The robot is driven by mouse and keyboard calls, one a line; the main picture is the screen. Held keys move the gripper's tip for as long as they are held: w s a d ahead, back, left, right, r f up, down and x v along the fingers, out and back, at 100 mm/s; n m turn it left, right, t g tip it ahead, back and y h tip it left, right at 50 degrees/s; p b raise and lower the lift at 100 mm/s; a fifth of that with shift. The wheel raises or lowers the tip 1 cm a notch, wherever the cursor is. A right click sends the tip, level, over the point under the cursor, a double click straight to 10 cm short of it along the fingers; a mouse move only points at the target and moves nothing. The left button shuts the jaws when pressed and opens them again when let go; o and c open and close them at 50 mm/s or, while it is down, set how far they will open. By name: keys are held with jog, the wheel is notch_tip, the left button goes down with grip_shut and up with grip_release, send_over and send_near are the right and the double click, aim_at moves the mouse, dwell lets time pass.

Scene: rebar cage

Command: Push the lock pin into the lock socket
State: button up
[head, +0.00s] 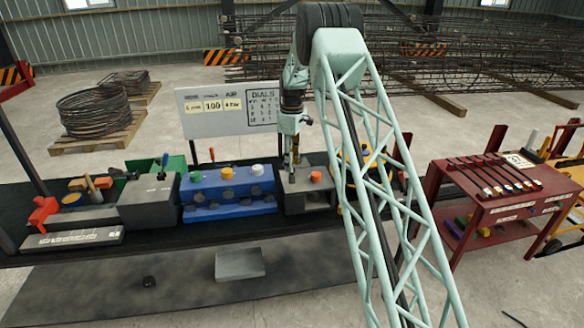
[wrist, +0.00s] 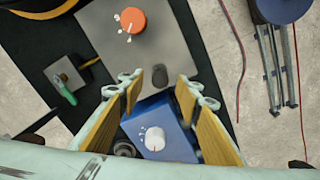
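My gripper (head: 292,168) points down over the left part of the grey box (head: 322,200) with the orange knob (head: 316,176). In the wrist view my gripper (wrist: 159,88) has its two yellow-padded fingers apart, with a gap between them. A dark upright stub (wrist: 160,75), possibly the lock pin, shows between the fingertips near the edge of the grey box (wrist: 170,45). I cannot tell whether either finger touches it. I cannot clearly make out the lock socket.
A blue box (head: 228,196) with knobs stands left of the grey box. Its white knob (wrist: 155,139) shows below the fingers in the wrist view. A sign board (head: 228,106) stands behind. A red rack (head: 500,190) is at the right.

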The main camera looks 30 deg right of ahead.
notch_tip(320, 180, up, 9)
jog(key=shift+r, duration=0.15)
dwell(0.4)
dwell(1.0)
